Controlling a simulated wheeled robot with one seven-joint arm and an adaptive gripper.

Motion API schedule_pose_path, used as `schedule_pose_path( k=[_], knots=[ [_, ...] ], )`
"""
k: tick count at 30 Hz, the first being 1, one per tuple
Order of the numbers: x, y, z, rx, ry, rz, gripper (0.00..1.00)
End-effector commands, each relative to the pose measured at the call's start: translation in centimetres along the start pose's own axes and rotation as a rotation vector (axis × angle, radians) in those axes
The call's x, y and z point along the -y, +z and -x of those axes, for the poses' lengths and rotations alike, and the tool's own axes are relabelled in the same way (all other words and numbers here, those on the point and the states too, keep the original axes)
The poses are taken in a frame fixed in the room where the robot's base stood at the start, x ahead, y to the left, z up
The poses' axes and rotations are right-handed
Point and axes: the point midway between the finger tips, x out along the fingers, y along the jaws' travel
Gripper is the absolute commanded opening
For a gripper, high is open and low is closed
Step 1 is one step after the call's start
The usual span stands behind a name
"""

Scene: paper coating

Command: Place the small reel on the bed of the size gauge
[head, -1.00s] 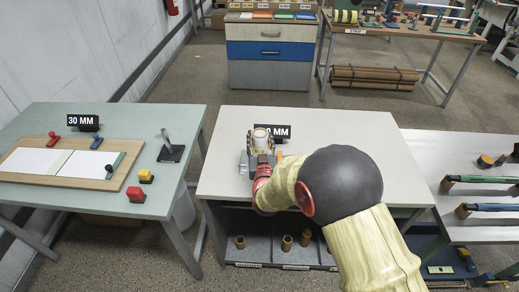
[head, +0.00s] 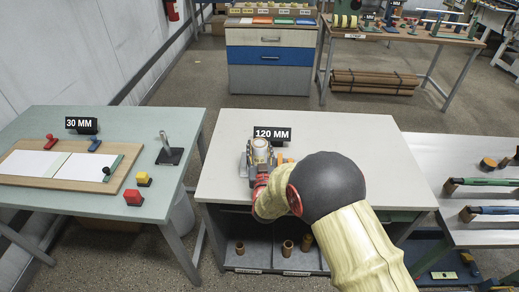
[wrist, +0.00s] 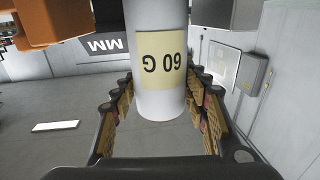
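The small reel (wrist: 160,60) is a white cylinder with a cream label that reads 60 G upside down in the wrist view. It also shows in the head view (head: 260,146), upright at the back of the middle table. My gripper (wrist: 160,90) comes at it from the front, with a finger along each side; the fingers look closed on it. The size gauge appears to be the grey fixture (head: 243,166) by the 120 MM sign (head: 258,134). The reel is over or on it; its lower end and the bed are hidden, so contact cannot be told.
The middle table's (head: 345,140) right part is clear. The left table (head: 40,127) carries a 30 MM sign (head: 81,125), a board with paper, and stamps. Brown rolls (head: 287,248) stand on the shelf below.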

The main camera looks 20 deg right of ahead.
Motion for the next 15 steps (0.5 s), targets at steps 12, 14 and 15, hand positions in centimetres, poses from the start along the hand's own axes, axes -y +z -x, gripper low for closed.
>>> schedule_pose_path(
  k=[12, 14, 15],
  knots=[
    [0.00, -0.08, 0.00, 0.000, 0.000, 0.000, 0.62],
    [0.00, -0.07, 0.00, 0.000, 0.000, 0.000, 0.62],
    [0.00, -0.08, 0.00, 0.000, 0.000, 0.000, 0.62]
  ],
)
